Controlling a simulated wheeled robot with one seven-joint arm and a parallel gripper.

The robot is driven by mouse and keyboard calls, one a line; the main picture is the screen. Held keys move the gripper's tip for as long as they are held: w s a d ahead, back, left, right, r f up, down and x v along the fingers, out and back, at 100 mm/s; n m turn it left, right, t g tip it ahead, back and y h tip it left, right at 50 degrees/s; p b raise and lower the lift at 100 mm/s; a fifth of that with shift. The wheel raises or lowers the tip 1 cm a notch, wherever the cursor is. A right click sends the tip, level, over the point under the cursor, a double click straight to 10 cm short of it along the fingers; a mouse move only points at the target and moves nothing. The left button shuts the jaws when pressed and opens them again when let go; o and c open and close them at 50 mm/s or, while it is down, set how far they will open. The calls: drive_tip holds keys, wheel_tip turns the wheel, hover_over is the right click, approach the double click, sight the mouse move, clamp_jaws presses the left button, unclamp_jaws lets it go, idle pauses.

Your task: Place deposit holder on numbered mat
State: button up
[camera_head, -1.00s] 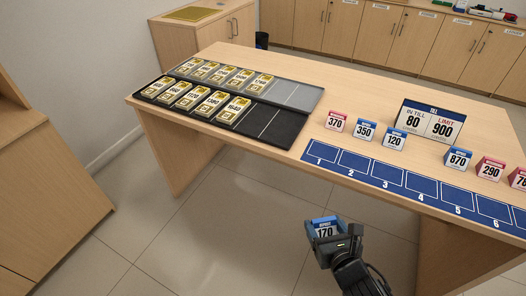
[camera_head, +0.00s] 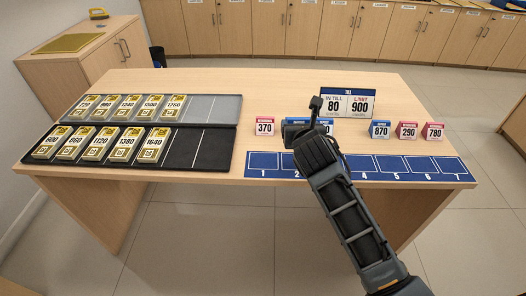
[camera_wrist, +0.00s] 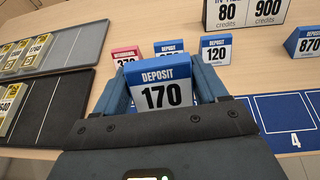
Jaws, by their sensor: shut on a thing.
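My gripper (camera_wrist: 160,78) is shut on the blue-and-white deposit holder marked 170 (camera_wrist: 163,97), one finger on each side, its face towards the wrist camera. In the head view my arm crosses the numbered mat (camera_head: 455,166), with my gripper (camera_head: 308,128) above the counter; the held holder is hard to make out there. The mat is a blue strip along the front edge with outlined cells numbered 1 to 7. The cells I can see are empty; my arm covers some middle ones. The mat also shows right of my gripper in the wrist view (camera_wrist: 268,112).
Behind the mat stand red holders 370 (camera_head: 265,127), 290 (camera_head: 407,131) and 780 (camera_head: 434,131), and blue holders 350 (camera_wrist: 168,46), 120 (camera_wrist: 215,48) and 870 (camera_head: 380,130). The till sign (camera_head: 362,103) is behind them.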

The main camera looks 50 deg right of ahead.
drive_tip(key=shift+s+d+r+m+g, duration=0.1)
drive_tip(key=shift+d+r+m+g, duration=0.1)
drive_tip(key=shift+d, duration=0.3)
drive_tip(key=shift+s+d+r+m+g, duration=0.1)
drive_tip(key=shift+d+g, duration=0.1)
drive_tip(key=shift+d, duration=0.3)
drive_tip(key=b, duration=0.2)
hover_over(263, 160)
drive_tip(key=shift+h, duration=0.3)
wheel_tip(263, 160, down, 7)
drive_tip(key=shift+d+r, duration=0.15)
drive_tip(key=shift+f+b, duration=0.35)
drive_tip(key=shift+f, duration=1.65)
drive_tip(key=o, duration=1.1)
drive_tip(key=shift+f, duration=0.1)
drive_tip(key=shift+c, duration=0.2)
drive_tip(key=shift+s, duration=0.1)
drive_tip(key=v, duration=1.2)
drive_tip(key=shift+p, duration=0.3)
